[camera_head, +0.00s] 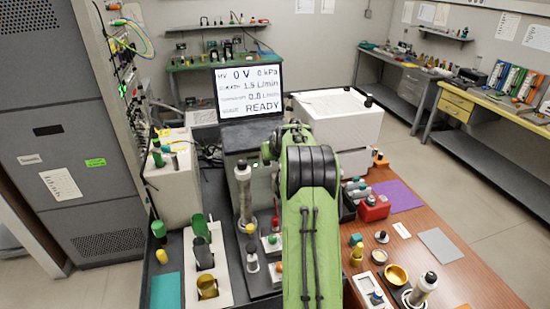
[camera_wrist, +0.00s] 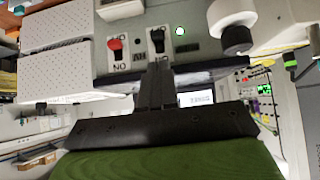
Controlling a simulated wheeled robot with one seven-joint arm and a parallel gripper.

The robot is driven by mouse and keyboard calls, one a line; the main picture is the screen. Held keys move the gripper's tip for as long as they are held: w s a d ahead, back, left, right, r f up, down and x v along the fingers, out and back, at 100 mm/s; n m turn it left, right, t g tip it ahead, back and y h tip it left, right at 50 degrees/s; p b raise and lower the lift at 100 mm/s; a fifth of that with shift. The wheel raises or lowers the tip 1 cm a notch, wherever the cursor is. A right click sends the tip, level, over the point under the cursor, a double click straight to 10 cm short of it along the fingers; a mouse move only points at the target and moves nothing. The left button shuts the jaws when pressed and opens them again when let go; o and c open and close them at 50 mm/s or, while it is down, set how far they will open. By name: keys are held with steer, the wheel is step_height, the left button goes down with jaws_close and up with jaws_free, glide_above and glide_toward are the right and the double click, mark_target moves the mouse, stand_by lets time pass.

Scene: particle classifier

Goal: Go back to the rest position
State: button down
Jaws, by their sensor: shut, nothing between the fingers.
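My green arm (camera_head: 305,215) reaches forward over the bench in the head view and hides my gripper there. In the wrist view my gripper (camera_wrist: 156,70) is shut and empty. Its dark fingertips are in front of a grey panel (camera_wrist: 135,55), just below a black toggle switch (camera_wrist: 157,38) in the picture. I cannot tell whether they touch the switch. A red toggle (camera_wrist: 114,44) is left of it and a lit green lamp (camera_wrist: 180,31) is right of it. The panel's lettering appears upside down.
A monitor (camera_head: 248,93) reading READY stands behind my arm, with a large white box (camera_head: 338,115) to its right. A tall metal cylinder (camera_head: 242,195) stands close to my arm's left. Small bottles, bowls and trays crowd the wooden bench (camera_head: 465,285). Open floor (camera_head: 440,165) lies to the right.

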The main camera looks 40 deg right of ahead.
stand_by(0.4)
steer(key=s+a+r+n+y+b, duration=0.1)
steer(key=s+a+r, duration=0.15)
steer(key=a, duration=0.55)
steer(key=s+a+r+n, duration=0.15)
steer(key=a+r, duration=0.25)
steer(key=a, duration=0.4)
steer(key=s+a+r+y+b, duration=0.1)
steer(key=s+a+r, duration=0.2)
steer(key=a, duration=0.5)
steer(key=s+a+f+n, duration=0.1)
steer(key=s+a+f, duration=0.1)
steer(key=s+a, duration=0.3)
steer(key=s+a+f+n+g+y+b, duration=0.1)
steer(key=s+a, duration=0.4)
steer(key=s, duration=0.7)
steer(key=s+a+f+n+g+y+b, duration=0.1)
steer(key=s+a+f, duration=0.1)
steer(key=s+a, duration=0.3)
steer(key=s, duration=0.3)
steer(key=shift+s+a+f, duration=0.2)
steer(key=shift+s+f, duration=0.1)
steer(key=shift+f, duration=0.05)
steer(key=shift+s, duration=0.1)
